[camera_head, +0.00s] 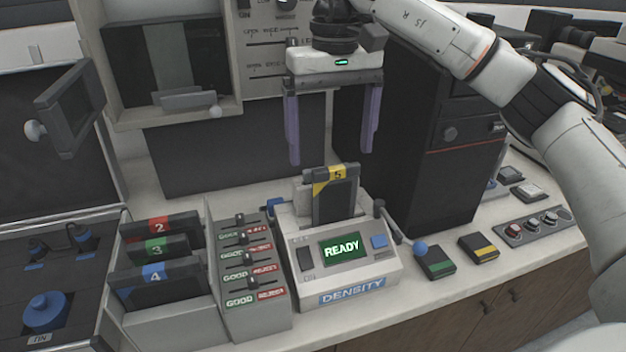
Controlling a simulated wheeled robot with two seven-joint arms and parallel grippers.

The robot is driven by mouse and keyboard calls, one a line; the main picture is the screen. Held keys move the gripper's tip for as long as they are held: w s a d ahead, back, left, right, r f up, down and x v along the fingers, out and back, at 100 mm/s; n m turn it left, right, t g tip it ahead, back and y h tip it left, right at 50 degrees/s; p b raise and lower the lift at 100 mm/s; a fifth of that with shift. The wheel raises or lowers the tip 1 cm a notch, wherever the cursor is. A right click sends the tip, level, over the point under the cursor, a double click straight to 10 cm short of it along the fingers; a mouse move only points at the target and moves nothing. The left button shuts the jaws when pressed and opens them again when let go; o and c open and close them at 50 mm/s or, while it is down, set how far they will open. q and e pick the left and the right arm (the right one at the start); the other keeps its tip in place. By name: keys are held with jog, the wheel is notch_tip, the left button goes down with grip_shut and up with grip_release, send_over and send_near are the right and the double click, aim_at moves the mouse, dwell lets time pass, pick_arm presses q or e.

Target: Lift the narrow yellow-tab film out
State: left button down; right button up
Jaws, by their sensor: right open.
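The narrow film (335,203) is a dark upright plate with a yellow tab marked 5. It stands in the slot of the density device (347,268), whose green screen reads READY. My right gripper (332,158) hangs above and slightly behind the film in the picture. Its two purple fingers are spread wide and empty, apart from the film. The film's lower end is hidden inside the device. My left gripper is not in view.
A rack (172,315) at left holds films with red 2, green 3 and blue 4 tabs. A sorter panel (250,275) with GOOD/REJECT sliders stands beside the device. A lever (388,219) rises at the device's right. A tall black cabinet (440,150) stands behind right.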

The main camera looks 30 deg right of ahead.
aim_at(334, 167)
jog(key=f, duration=0.2)
jog(key=s+f+b, duration=0.1)
jog(key=f, duration=0.1)
jog(key=shift+f, duration=0.2)
jog(key=f, duration=0.4)
jog(key=shift+s+d+f, duration=0.15)
jog(key=shift+d+f, duration=0.05)
jog(key=shift+f, duration=0.45)
jog(key=c, duration=1.5)
notch_tip(334, 167, up, 9)
jog(key=shift+r+p, duration=0.1)
jog(key=shift+p, duration=0.55)
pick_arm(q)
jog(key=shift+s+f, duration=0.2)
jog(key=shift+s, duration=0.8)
pick_arm(e)
jog(key=shift+r, duration=0.45)
